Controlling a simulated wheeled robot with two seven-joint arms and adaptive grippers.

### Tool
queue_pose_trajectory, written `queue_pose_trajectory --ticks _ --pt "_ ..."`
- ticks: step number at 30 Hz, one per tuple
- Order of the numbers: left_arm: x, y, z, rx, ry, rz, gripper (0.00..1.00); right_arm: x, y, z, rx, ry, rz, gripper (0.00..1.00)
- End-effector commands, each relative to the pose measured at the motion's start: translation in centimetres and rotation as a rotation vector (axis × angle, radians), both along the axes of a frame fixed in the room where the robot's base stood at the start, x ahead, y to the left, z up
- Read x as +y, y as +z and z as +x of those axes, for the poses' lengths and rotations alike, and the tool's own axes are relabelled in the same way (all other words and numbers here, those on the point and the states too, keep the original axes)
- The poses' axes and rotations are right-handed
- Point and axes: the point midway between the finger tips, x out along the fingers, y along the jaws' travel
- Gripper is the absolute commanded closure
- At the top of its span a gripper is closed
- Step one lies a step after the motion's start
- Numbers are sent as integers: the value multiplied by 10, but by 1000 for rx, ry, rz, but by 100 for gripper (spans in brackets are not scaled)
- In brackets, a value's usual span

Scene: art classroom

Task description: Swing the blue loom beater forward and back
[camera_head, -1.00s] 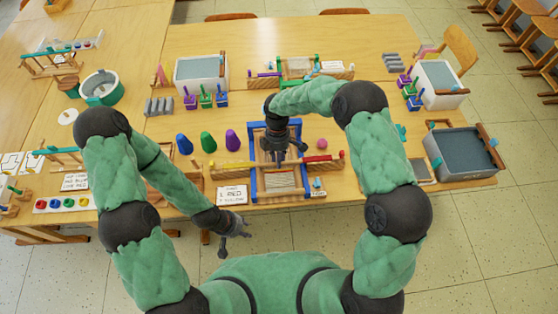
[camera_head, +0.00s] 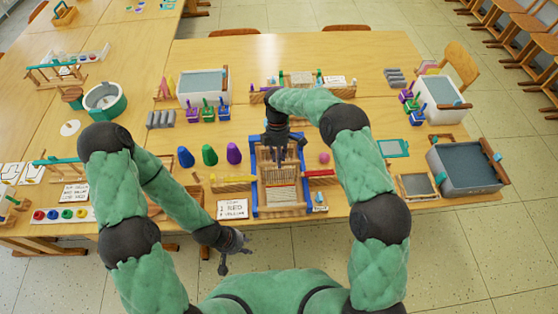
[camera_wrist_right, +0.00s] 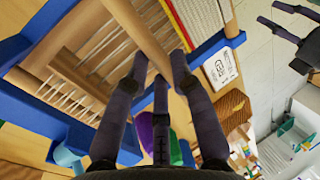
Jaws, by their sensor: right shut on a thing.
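The blue-framed loom (camera_head: 255,190) stands near the front edge of the table, with pale threads and a small woven patch at its near end. My right gripper (camera_head: 278,152) reaches down over its far part and is shut on the wooden beater bar. In the right wrist view, the fingers (camera_wrist_right: 161,62) close around this beater bar (camera_wrist_right: 140,28), with the threads and the blue frame (camera_wrist_right: 60,122) beside it. The fingers hide part of the bar. My left gripper (camera_head: 236,250) hangs in front of the table edge, empty, with its fingers apart.
Blue, green and purple cones (camera_head: 209,155) stand left of the loom. A yellow shuttle (camera_head: 232,180) and a red shuttle (camera_head: 320,173) flank it. A lettered card (camera_head: 232,208) lies at front left, a pink ball (camera_head: 324,158) at right. A grey tub (camera_head: 465,170) stands far right.

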Motion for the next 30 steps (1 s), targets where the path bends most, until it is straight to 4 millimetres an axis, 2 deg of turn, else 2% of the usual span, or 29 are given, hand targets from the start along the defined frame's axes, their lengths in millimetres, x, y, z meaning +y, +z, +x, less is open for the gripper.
queue_pose_trajectory --ticks 8,9,11,12,23,26,30 --pt "0 0 0 0 0 0 63 0 -4 -2 4 2 -1 100" --pt "0 0 0 0 0 0 63 0 -4 -2 4 2 -1 70" --pt "0 0 0 0 0 0 63 0 -4 -2 4 2 -1 54" --pt "0 0 0 0 0 0 63 0 -3 -2 4 2 -1 51" --pt "0 0 0 0 0 0 63 0 1 0 1 1 -1 51" --pt "0 0 0 0 0 0 63 0 9 4 -1 0 -1 51" --pt "0 0 0 0 0 0 63 0 32 13 -2 1 -1 51"
